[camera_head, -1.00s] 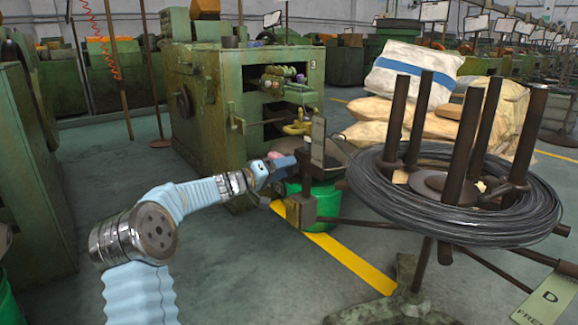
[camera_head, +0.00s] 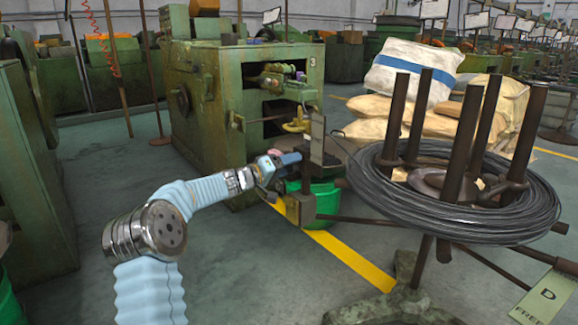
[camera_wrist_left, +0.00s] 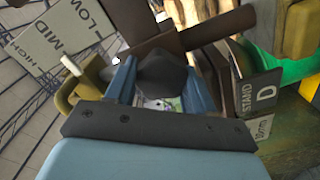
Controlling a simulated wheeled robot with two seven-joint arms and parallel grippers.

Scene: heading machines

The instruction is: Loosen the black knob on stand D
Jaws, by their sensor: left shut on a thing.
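The black knob (camera_wrist_left: 162,76) is a dark faceted piece in the left wrist view. It sits between the two blue fingers of my left gripper (camera_wrist_left: 160,88), which is shut on it. In the head view my left gripper (camera_head: 290,159) is at the bracket left of the wire stand, and the knob cannot be made out there. Stand D (camera_head: 409,272) carries a large coil of dark wire (camera_head: 480,225) around upright posts. A STAND D sign (camera_wrist_left: 256,96) also shows in the left wrist view. My right gripper is not in view.
A plate marked HIGH, MID and LOW (camera_wrist_left: 65,38) is close beside the knob. A green bucket (camera_head: 322,200) stands behind the bracket. A green machine (camera_head: 215,110) is behind my arm, and sacks (camera_head: 412,75) are piled behind the coil. Open floor lies left of my arm.

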